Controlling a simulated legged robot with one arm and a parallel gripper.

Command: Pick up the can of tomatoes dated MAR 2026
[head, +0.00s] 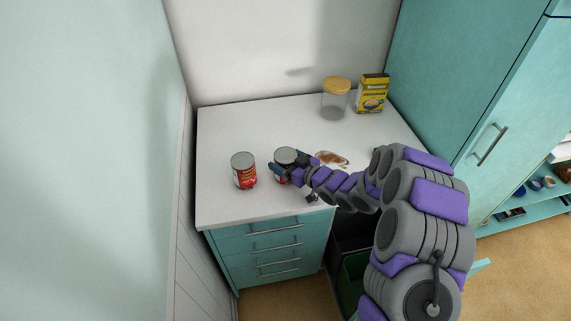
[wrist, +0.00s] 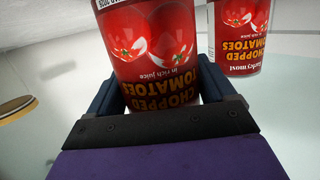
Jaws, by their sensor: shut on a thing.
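Two red cans of chopped tomatoes are at the counter's left front. My gripper (head: 283,171) is shut on the right-hand can (head: 285,156), with a finger on each side. In the wrist view my gripper (wrist: 160,90) holds this can (wrist: 155,45), whose print appears upside down. I cannot tell whether the held can touches the counter.
The white counter (head: 235,122) has a brown stain (head: 332,158) right of the held can, partly behind my arm. A glass jar (head: 334,102) with a yellowish lid and a yellow box (head: 372,93) stand at the back right. A wall borders the left side.

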